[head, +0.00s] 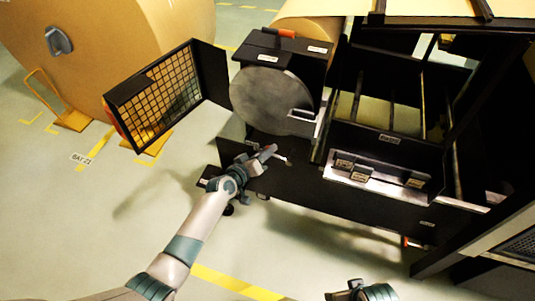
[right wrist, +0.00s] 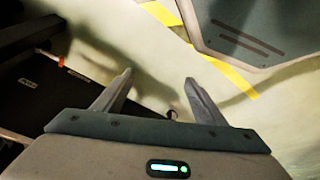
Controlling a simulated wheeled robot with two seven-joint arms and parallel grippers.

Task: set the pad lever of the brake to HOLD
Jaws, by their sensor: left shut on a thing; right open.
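The brake is a black housing (head: 290,68) with a large round grey disc (head: 270,102) on its front. An orange-handled part (head: 279,33) lies along the top of the housing, beside small white labels too small to read. My left gripper (head: 268,155) is below the disc at the machine's black lower front. It is shut on what looks like the pad lever, mostly hidden by the fingers; a bit of red and a pale tip show there. The lever's setting cannot be read. My right gripper (right wrist: 157,78) is open and empty, away from the machine.
A mesh guard (head: 157,100) stands open left of the disc. A big kraft roll (head: 110,45) stands behind it. A tray with several labelled blocks (head: 378,182) is on the machine's front right. The floor in front, with yellow lines (head: 232,282), is clear.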

